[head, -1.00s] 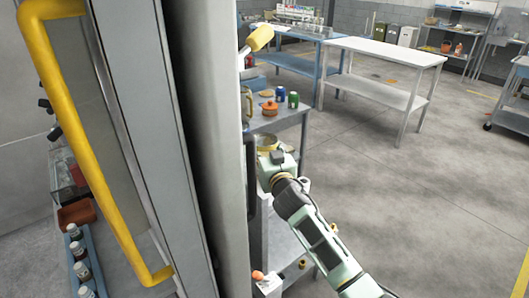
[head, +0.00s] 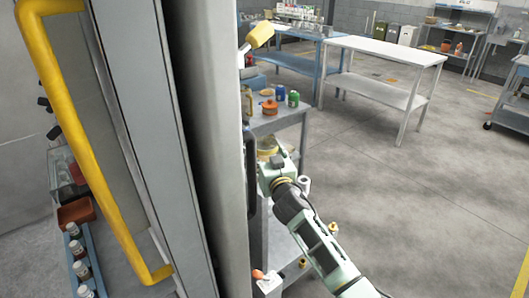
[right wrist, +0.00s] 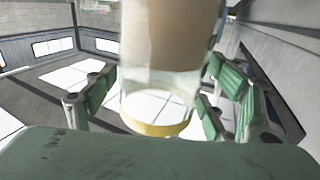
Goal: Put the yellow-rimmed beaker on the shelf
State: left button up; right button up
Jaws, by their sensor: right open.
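The yellow-rimmed beaker (right wrist: 155,128) is large in the right wrist view. It has clear glass, tan content and its yellow rim towards the bottom of the picture; its far end is cut off by the top edge. My right gripper's green-padded fingers stand on both sides of it, open. Whether a pad touches the glass cannot be told. In the head view my right gripper (head: 274,170) is beside the edge of a tall grey panel, its fingertips not clearly visible. I cannot surely identify the beaker or the target shelf in the head view. My left gripper is out of view.
The tall panel (head: 210,150) with a yellow handle (head: 60,100) blocks much of the left. Behind it stands a blue tray (head: 88,262) of small bottles. A bench beyond my gripper carries an orange pot (head: 270,107) and cans. Open floor (head: 420,200) lies right.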

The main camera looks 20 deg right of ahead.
jog(key=shift+r, duration=0.2)
jog(key=shift+s+f, duration=0.15)
jog(key=shift+s, duration=0.15)
jog(key=s+b, duration=0.1)
jog(key=s, duration=1)
jog(key=shift+s+a, duration=0.25)
